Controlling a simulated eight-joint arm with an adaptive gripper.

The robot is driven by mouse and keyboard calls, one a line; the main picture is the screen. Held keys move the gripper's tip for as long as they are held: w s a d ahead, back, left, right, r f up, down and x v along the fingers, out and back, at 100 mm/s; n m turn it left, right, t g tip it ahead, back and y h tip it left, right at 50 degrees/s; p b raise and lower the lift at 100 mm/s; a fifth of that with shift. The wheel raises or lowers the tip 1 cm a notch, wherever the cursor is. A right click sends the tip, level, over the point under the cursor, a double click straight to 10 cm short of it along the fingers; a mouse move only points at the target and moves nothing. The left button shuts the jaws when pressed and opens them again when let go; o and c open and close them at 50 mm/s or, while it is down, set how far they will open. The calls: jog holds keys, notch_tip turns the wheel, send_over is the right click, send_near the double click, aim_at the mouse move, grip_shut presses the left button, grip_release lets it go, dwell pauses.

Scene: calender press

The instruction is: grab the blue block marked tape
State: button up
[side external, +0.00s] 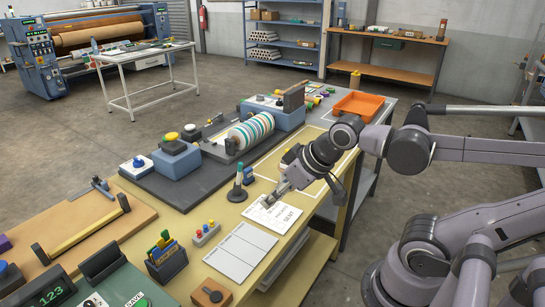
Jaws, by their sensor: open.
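My gripper (272,197) is open. It points down and to the left, low over a white printed card (278,218) on the yellow worktable. I see nothing between its fingers, though they are small here. A small blue piece (249,175) lies left of my gripper, beside a dark round-based stand (237,192), and is apart from the fingers. I cannot read the word tape on any block, so I cannot tell whether this piece is the marked one.
A paper sheet (240,250), a button strip (206,234) and a pen holder (166,257) are nearer the front. A striped roller (251,131) and blue button box (176,158) stand on a dark base behind. An orange tray (358,105) is at the far end.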

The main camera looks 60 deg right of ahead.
jog(key=w+d+r+m+g+h, duration=0.25)
jog(key=w+d+r+m, duration=0.35)
jog(key=w+r+m, duration=0.4)
jog(key=m+g+h, duration=0.2)
jog(key=m+g, duration=0.3)
jog(key=m, duration=0.4)
send_over(247, 169)
jog(key=a, duration=0.4)
notch_tip(247, 169, down, 6)
jog(key=f, duration=0.5)
jog(key=d+f, duration=0.1)
jog(key=f, duration=0.9)
jog(key=shift+s+d+f, duration=0.1)
jog(key=shift+d+f, duration=0.1)
jog(key=shift+d, duration=0.2)
jog(key=shift+d+x, duration=0.2)
jog(key=shift+x, duration=1.1)
jog(key=shift+d+x, duration=0.15)
jog(key=shift+x, duration=1.15)
jog(key=shift+r, duration=0.15)
grip_shut()
